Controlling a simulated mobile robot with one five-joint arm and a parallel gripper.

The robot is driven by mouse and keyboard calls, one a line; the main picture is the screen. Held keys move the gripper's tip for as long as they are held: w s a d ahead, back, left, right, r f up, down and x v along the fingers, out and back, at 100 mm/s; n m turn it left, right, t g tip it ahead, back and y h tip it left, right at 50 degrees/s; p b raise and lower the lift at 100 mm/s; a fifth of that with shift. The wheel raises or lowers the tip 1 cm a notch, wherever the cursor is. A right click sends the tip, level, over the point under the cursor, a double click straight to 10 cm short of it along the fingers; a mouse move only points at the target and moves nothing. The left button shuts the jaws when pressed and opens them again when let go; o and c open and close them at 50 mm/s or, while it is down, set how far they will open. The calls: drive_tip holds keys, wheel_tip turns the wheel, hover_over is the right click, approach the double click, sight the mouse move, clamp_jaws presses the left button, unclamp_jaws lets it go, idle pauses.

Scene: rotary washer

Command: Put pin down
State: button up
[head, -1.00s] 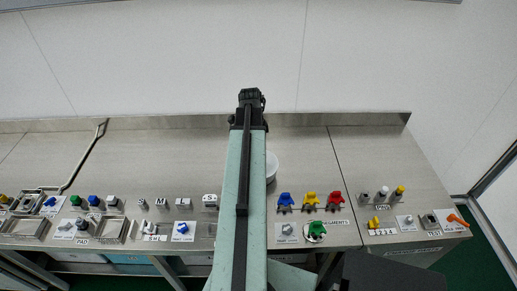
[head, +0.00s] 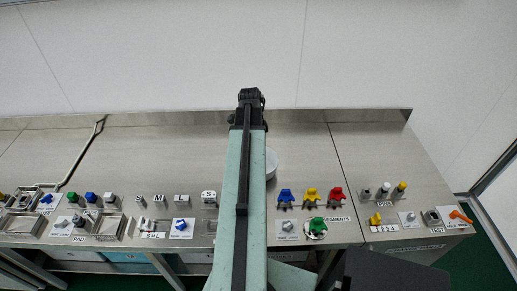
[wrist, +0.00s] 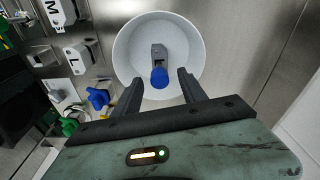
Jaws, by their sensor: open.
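The pin (wrist: 159,72), a grey block-like piece with a round blue end, lies inside a white round bowl (wrist: 128,55) in the wrist view. My gripper (wrist: 160,77) is open, its two dark fingers apart on either side of the pin's blue end and over the bowl's near rim. I cannot tell if the fingers touch anything. In the head view the bowl (head: 272,164) is partly hidden behind my arm, and the pin and fingertips are not visible.
The steel counter carries blue (head: 286,198), yellow (head: 311,196) and red (head: 337,197) pieces right of my arm, with a green knob (head: 317,227) in front. White blocks (head: 181,200) and trays stand left. The counter's back is mostly clear before the wall.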

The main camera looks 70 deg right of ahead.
drive_tip(key=shift+r, duration=0.1)
wheel_tip(320, 180, up, 7)
drive_tip(key=p, duration=0.7)
drive_tip(key=shift+r, duration=0.15)
drive_tip(key=shift+f, duration=0.25)
